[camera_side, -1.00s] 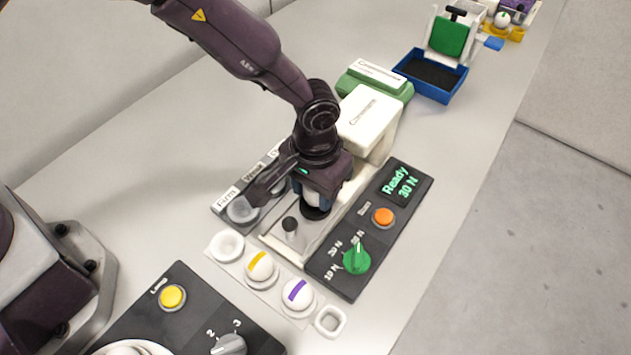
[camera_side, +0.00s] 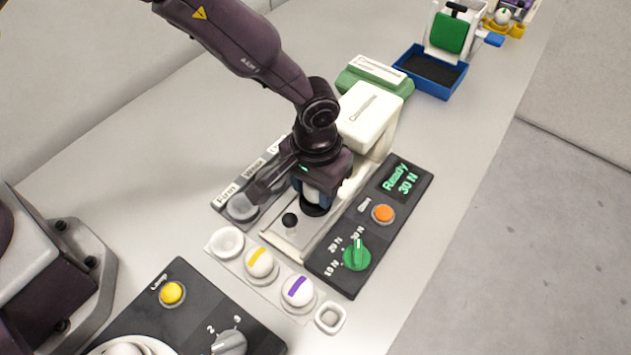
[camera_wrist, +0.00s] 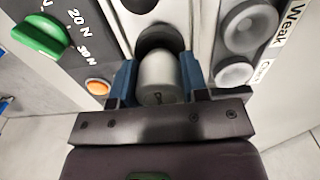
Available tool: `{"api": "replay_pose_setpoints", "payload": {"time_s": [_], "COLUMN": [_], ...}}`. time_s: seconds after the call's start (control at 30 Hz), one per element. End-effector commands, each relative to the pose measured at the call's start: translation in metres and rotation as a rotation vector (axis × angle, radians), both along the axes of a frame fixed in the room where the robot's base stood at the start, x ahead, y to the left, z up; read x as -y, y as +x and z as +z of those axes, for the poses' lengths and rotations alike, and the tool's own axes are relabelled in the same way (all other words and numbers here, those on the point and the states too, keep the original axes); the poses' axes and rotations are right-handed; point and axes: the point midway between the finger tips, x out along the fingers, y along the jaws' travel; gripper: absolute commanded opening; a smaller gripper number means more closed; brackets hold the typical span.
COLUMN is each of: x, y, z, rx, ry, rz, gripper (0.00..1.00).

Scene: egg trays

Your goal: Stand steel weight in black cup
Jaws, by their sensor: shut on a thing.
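The steel weight (camera_wrist: 158,76) is a grey cylinder between the two blue fingers of my gripper (camera_wrist: 158,85) in the wrist view. My gripper is shut on it. The black cup (camera_wrist: 160,37) shows as a dark round shape just beyond the weight's far end. The weight hides part of the cup. I cannot tell whether the weight's lower end is inside it.
A white press housing (camera_side: 368,120) rises close behind my gripper. A control panel (camera_side: 338,279) with an orange button (camera_side: 383,214) lies to the right. Grey round pads (camera_side: 241,208) lie to the left.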

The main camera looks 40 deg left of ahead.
Motion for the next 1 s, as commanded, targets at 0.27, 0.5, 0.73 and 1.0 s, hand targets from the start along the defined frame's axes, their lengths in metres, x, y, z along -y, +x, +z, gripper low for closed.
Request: {"api": "replay_pose_setpoints", "payload": {"time_s": [0.27, 0.5, 0.73, 1.0], "x": [0.0002, 0.0002, 0.0002, 0.0001], "y": [0.0002, 0.0000, 0.0000, 0.0001], "z": [-0.0034, -0.0065, -0.0086, -0.0086], "rx": [0.001, 0.000, 0.000, 0.000], "ry": [0.000, 0.000, 0.000, 0.000], "rz": [0.000, 0.000, 0.000, 0.000], "gripper": [0.16, 0.16, 0.16, 0.16]}}
